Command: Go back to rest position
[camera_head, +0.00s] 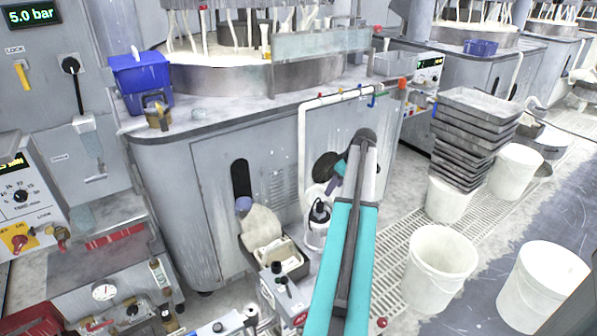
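My teal and grey arm rises from the bottom middle of the head view to a dark joint at its upper end. Beyond that joint, short teal and dark links bend back down to the left, partly hidden by the arm. My gripper (319,211) seems to be the small dark and pale shape at their end, in front of the grey cabinet (205,185) of the polishing machine. It is too small to make out its fingers or anything held in them.
White buckets (440,267) and a stack of grey trays (473,137) stand on the right. A blue box (140,78) sits on the machine top. A white pipe frame (303,150) stands near my arm. Gauges and a control box (24,205) crowd the left. Floor grating is partly clear.

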